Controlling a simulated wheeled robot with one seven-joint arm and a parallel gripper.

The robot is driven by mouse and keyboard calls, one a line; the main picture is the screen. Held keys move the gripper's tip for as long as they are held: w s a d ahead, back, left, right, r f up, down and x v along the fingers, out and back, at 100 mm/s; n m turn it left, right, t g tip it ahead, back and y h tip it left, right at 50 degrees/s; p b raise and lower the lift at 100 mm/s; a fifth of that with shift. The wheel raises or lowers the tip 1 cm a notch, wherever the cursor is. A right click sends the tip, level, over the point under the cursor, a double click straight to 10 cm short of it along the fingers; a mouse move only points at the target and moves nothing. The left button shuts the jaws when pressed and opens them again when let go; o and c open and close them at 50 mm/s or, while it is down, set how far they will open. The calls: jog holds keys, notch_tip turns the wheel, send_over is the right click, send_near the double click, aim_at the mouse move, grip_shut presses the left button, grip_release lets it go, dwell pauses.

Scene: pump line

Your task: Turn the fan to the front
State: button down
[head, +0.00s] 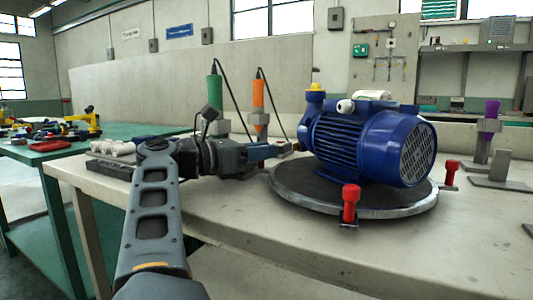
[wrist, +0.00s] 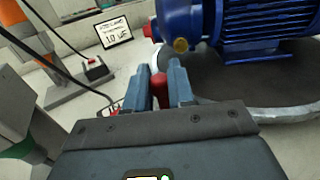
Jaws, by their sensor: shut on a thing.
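A blue pump motor (head: 362,140) lies on a round dark turntable (head: 300,190) with a pale metal rim. Its fan grille (head: 417,153) is at the motor's right end and faces right and partly towards me. Red upright handles stand at the turntable's front edge (head: 350,203) and right edge (head: 451,172). My gripper (head: 284,149) reaches in at the turntable's left side. In the wrist view my gripper (wrist: 160,88) is shut on a red handle (wrist: 159,92), with a finger on each side. The handle's lower part is hidden by the gripper.
Green (head: 215,92) and orange (head: 259,96) tools with cables stand behind my gripper. A purple tool (head: 491,115) stands at the right. A small sign (wrist: 114,32) is behind the gripper. The front right of the bench is mostly clear.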

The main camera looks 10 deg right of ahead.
jog(key=shift+a+r, duration=0.2)
jog(key=shift+r, duration=0.35)
jog(key=c, duration=1.2)
grip_release()
jog(key=shift+o, duration=0.8)
jog(key=shift+d+f, duration=0.1)
jog(key=shift+f, duration=0.2)
